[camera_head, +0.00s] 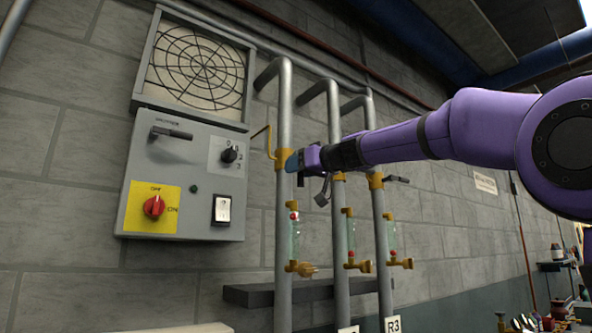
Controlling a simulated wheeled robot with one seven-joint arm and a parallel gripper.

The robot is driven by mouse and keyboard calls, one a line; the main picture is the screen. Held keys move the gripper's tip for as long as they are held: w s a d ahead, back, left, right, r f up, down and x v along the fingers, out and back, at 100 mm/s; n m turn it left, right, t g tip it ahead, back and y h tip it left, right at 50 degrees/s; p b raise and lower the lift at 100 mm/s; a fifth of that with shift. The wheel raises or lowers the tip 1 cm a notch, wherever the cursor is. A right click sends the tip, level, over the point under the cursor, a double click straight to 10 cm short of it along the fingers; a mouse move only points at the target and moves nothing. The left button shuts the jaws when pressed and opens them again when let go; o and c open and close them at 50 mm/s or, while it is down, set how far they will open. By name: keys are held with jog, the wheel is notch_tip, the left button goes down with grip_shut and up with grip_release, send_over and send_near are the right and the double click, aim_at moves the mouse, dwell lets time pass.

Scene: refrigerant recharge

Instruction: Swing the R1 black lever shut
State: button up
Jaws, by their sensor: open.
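Three grey vertical pipes run down the wall, each with a brass valve. On the left pipe (284,220), a yellow lever (262,138) sticks up and left from its valve (282,158). A dark lever (322,192) hangs tilted near the middle pipe's valve. Another dark lever (398,179) points right from the right pipe's valve.
A grey control panel (185,180) with a red knob on a yellow plate is left of the pipes, below a round fan grille (198,68). Sight glasses (295,237) hang beside the pipes. A dark shelf (262,296) sits lower down.

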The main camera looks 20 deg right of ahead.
jog(key=shift+w+a, duration=0.4)
jog(key=shift+w, duration=0.2)
grip_shut()
jog(key=shift+d+n, duration=0.1)
jog(key=shift+n, duration=0.2)
jog(key=shift+w+d+r+n+g+h, duration=0.2)
jog(key=shift+d+r+n+h, duration=0.4)
jog(key=shift+n, duration=1.9)
jog(key=shift+w+d+r+n+g+h, duration=0.15)
jog(key=shift+d+r+n+h, duration=0.5)
jog(key=shift+n, duration=1.85)
jog(key=shift+w+d+r+n+g+h, duration=0.1)
jog(key=shift+w+d+r+n+h, duration=0.35)
jog(key=shift+n, duration=2.05)
jog(key=shift+s+d+h, duration=0.2)
jog(key=shift+h, duration=0.1)
